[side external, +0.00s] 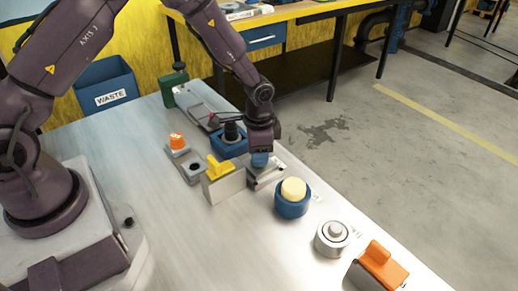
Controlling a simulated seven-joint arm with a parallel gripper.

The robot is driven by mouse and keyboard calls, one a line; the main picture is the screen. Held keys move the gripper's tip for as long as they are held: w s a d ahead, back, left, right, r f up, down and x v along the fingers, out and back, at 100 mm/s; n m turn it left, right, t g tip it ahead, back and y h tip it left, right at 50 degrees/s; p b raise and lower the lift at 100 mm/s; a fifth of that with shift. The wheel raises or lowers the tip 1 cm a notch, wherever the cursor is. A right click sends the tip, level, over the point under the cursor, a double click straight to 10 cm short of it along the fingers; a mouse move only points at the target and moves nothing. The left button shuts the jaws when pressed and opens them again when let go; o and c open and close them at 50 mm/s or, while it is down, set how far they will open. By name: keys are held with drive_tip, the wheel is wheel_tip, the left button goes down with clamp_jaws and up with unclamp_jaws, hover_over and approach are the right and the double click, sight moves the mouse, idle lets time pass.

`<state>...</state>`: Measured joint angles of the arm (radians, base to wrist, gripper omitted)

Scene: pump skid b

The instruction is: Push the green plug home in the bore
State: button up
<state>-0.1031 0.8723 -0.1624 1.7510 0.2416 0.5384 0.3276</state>
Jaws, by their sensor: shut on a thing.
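My gripper (262,157) points down over a grey metal block (268,179) near the right edge of the bench. A small blue part (260,160) shows at its fingertips, just above or touching the block; I cannot tell which. The gripper is shut on it. I cannot make out a green plug; the jaws hide much of what is beneath them. A dark round hole (195,167) shows in a grey plate to the left, but I cannot tell whether it is the bore.
A yellow-topped grey block (222,182) stands close left of my gripper. A blue holder with a black knob (231,139) is just behind. The front left bench is clear.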

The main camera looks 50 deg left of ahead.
drive_tip(key=shift+f, duration=0.15)
drive_tip(key=o, duration=1.1)
wheel_tip(320, 180, up, 13)
drive_tip(key=shift+r, duration=0.1)
drive_tip(key=s+r+n+t, duration=0.2)
drive_tip(key=s+r, duration=0.3)
drive_tip(key=s, duration=0.2)
drive_tip(key=s+r+n+t, duration=0.1)
drive_tip(key=s+r+n, duration=0.1)
drive_tip(key=s+r, duration=0.4)
drive_tip(key=s+a+r+n+t, duration=0.1)
drive_tip(key=s+r+n+t, duration=0.1)
drive_tip(key=s+r, duration=0.4)
drive_tip(key=shift+s+r+t, duration=0.15)
drive_tip(key=shift+s, duration=0.7)
drive_tip(key=shift+s+r+t, duration=0.1)
drive_tip(key=shift+s+t, duration=0.05)
drive_tip(key=shift+s, duration=0.7)
